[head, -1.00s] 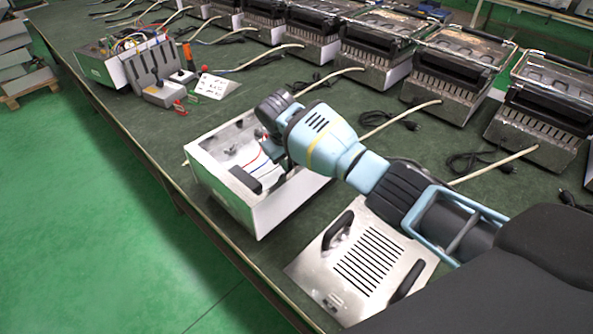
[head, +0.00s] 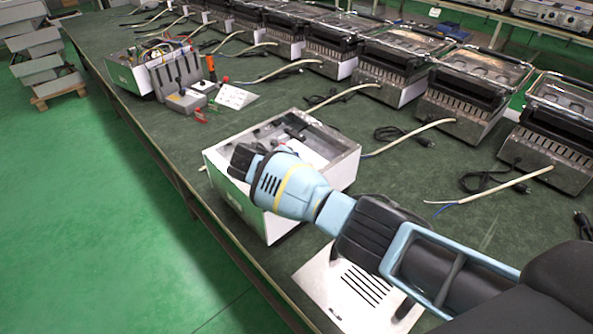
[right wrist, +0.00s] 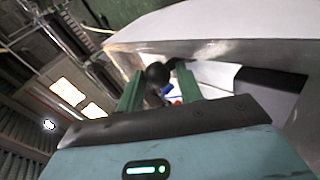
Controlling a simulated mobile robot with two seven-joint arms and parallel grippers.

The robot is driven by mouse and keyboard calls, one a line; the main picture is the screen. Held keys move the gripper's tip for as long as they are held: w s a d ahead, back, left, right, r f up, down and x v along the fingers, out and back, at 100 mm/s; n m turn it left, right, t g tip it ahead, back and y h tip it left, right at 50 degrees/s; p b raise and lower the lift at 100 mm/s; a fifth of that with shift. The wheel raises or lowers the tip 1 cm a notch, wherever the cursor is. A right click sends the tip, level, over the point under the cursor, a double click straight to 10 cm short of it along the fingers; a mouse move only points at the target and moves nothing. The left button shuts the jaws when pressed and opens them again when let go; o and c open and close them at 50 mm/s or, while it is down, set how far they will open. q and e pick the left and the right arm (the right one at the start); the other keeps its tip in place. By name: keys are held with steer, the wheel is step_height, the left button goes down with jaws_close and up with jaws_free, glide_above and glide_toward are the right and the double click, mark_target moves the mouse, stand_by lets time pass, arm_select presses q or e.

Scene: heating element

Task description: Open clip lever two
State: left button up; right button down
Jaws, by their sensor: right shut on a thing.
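The open white metal box (head: 225,187) stands on the green bench in the head view. Its near part is hidden behind my right arm. My right gripper (right wrist: 157,78) has its two green fingers on either side of a dark round knob (right wrist: 157,72), and it is shut on this knob at the box. I cannot tell from the picture which clip lever the knob belongs to. The box wall (right wrist: 225,50) runs close beside the fingers in the right wrist view. My left gripper is not in view.
A slotted metal cover plate (head: 318,283) lies on the bench right in front of the box, partly under my arm. A grey tool holder (head: 180,80) and a wired box (head: 125,70) stand farther back. Several grill units (head: 465,95) with cables line the right side.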

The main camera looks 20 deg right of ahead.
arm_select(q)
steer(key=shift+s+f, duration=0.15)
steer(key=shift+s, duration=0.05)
arm_select(e)
steer(key=shift+s+d+f, duration=0.1)
steer(key=shift+s+f, duration=0.1)
steer(key=shift+f, duration=0.3)
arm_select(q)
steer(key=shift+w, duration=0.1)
arm_select(e)
steer(key=c, duration=1.3)
jaws_free()
steer(key=o, duration=0.4)
steer(key=shift+w, duration=0.2)
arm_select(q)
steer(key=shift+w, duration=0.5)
arm_select(e)
steer(key=shift+o, duration=0.2)
steer(key=shift+r, duration=0.15)
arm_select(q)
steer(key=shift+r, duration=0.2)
arm_select(e)
steer(key=shift+r, duration=0.1)
